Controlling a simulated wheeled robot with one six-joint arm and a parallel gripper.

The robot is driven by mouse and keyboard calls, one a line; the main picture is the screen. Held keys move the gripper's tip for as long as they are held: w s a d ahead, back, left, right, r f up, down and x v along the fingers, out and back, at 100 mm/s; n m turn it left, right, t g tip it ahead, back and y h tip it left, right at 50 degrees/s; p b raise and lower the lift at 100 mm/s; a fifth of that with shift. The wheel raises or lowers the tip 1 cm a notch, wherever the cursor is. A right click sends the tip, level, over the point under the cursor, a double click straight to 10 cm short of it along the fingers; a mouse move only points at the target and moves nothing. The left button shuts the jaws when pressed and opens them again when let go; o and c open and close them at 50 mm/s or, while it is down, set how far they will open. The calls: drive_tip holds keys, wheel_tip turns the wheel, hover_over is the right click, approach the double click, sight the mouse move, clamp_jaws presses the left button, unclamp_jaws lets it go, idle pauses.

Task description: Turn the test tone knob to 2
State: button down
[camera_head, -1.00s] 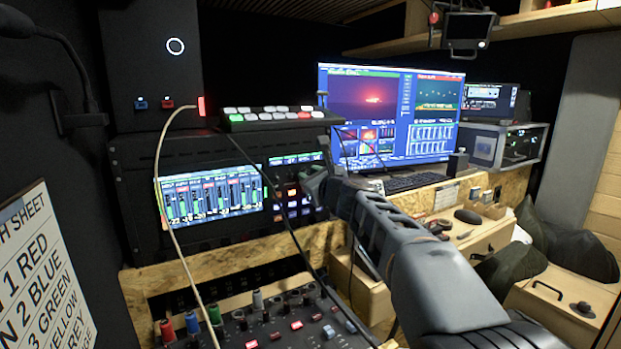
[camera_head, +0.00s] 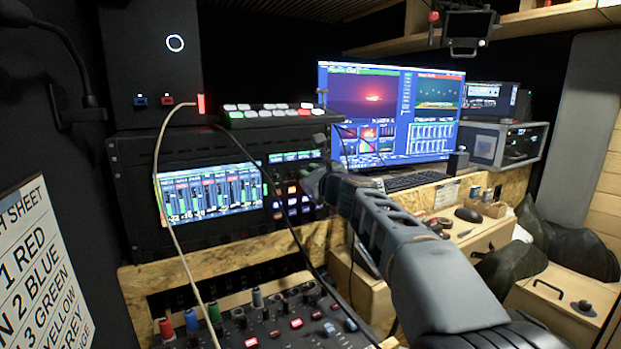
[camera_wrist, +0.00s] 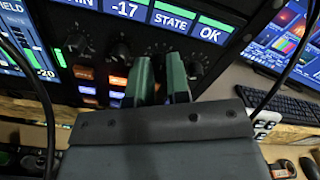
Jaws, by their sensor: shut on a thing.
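My gripper (camera_head: 318,182) reaches the right part of the black rack unit (camera_head: 135,200). In the wrist view its two green fingers (camera_wrist: 160,80) point at a row of dark knobs under a display strip reading "-17" and "STATE OK". The fingers are closed around one knob, which they mostly hide. Two other knobs show to the left, one at the far left (camera_wrist: 77,42) and one nearer (camera_wrist: 120,50); another knob (camera_wrist: 194,68) is just right of the fingers. I cannot read a test tone label, the scale or the held knob's pointer.
Lit buttons (camera_wrist: 88,90) sit below the knobs. A cream cable (camera_head: 160,180) and a black cable (camera_head: 285,215) hang in front of the rack. A mixer (camera_head: 280,320) stands below. A monitor (camera_head: 390,110) and keyboard (camera_head: 415,181) are to the right.

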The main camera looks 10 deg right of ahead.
drive_tip(key=shift+f+n+b, duration=0.15)
drive_tip(key=shift+n+b, duration=5.1)
drive_tip(key=shift+n, duration=3.25)
drive_tip(key=c, duration=1.4)
unclamp_jaws()
drive_tip(key=b+v, duration=0.1)
drive_tip(key=v, duration=1.2)
drive_tip(key=shift+s+d, duration=0.1)
drive_tip(key=shift+s, duration=0.3)
